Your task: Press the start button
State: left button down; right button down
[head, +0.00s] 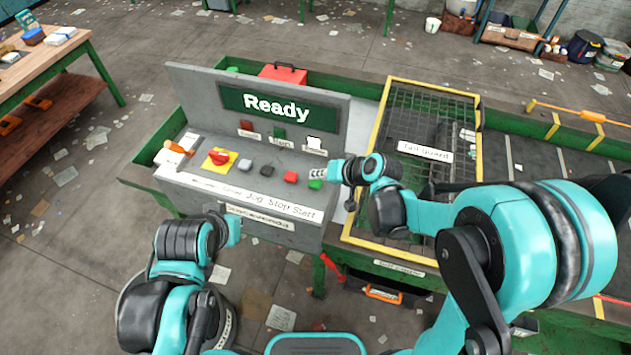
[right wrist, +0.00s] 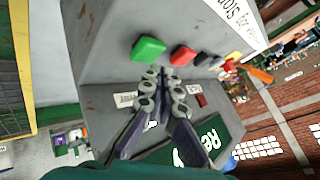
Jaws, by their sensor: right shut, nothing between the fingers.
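The green start button (head: 316,184) is at the right end of the button row on the grey console (head: 200,184), above the printed word Start. It also shows in the right wrist view (right wrist: 148,49), clear and uncovered. I cannot tell contact from here. My left gripper (head: 222,208) is mostly hidden by its arm at the console's front left.
A red button (head: 290,177) and a black button (head: 265,171) sit beside the green one. A red emergency knob (head: 219,157) is on a yellow plate further left. The display (head: 277,108) reads Ready. A yellow-framed mesh guard (head: 425,150) stands to the right.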

aim_at(318, 184)
dwell(0.3)
jog(key=shift+f+b, duration=0.45)
jog(key=shift+b, duration=0.05)
jog(key=shift+f+b, duration=0.5)
dwell(0.6)
jog(key=shift+r, duration=0.15)
jog(key=shift+r+p, duration=0.65)
jog(key=shift+r, duration=0.15)
jog(key=shift+r+p, duration=1.95)
jog(key=shift+r, duration=0.65)
jog(key=shift+f, duration=0.1)
